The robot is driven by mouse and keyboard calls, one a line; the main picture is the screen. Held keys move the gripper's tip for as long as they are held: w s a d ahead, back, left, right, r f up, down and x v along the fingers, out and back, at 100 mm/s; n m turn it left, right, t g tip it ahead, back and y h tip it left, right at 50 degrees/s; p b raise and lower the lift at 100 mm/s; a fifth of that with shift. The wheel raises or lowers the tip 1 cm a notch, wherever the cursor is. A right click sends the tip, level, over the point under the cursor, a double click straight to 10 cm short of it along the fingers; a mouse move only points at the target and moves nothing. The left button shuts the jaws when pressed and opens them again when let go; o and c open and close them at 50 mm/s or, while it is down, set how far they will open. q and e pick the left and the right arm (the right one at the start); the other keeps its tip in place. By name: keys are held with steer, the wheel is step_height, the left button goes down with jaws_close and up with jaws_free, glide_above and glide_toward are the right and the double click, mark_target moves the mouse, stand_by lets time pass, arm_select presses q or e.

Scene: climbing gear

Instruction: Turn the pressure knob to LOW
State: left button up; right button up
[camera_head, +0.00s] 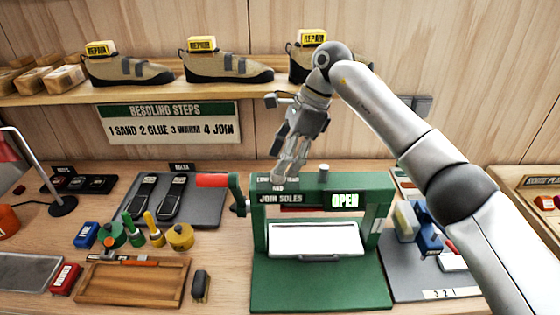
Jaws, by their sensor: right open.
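The green press (318,287) stands in the middle of the bench. Its sign reads "JOIN SOLES" and a lit panel (344,201) reads "OPEN". A small grey upright cylinder (323,173) sits on top of the press; I cannot tell whether it is the pressure knob. No LOW marking for a knob can be read. My right gripper (281,172) points down at the top left of the press, with its fingers in front of or over the top edge. It is open with nothing seen in it. Whether it touches the press is unclear. My left gripper is out of view.
A red-handled crank (213,181) sticks out left of the press. A dark tray with soles (200,207), glue pots (180,237) and a wooden tray (130,291) fill the left side. A grey mat (413,282) with blocks lies right. The shoe shelf (215,88) is behind.

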steer(key=x, duration=0.3)
steer(key=shift+w+p, duration=0.25)
steer(key=shift+p, duration=0.1)
steer(key=shift+s, duration=0.15)
steer(key=shift+f, duration=0.1)
steer(key=shift+c, duration=1.4)
steer(key=c, duration=0.7)
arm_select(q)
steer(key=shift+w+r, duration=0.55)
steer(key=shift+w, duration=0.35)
